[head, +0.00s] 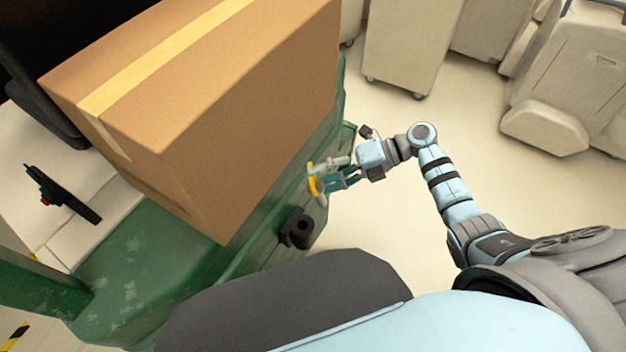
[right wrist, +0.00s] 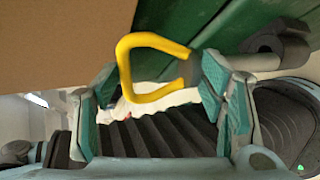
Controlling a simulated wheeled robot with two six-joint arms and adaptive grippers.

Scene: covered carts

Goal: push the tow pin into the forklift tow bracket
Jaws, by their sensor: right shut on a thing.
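The tow pin has a yellow loop handle (head: 313,180) and a grey shaft. My right gripper (head: 328,178) is shut on the pin beside the forklift's green flank. In the right wrist view the yellow tow pin (right wrist: 150,44) crosses in front of the fingers, and its grey shaft runs right toward a dark round part. The black tow bracket (head: 298,229) sits on the forklift's green side, below and left of the gripper. The pin appears apart from the bracket in the head view. The pin's tip is hard to make out. My left gripper is not in view.
A large taped cardboard box (head: 235,110) rests on the green forklift (head: 130,285), close to my right gripper. Pale covered carts (head: 410,45) stand at the back. The pale floor (head: 385,225) right of the forklift is clear around my right arm.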

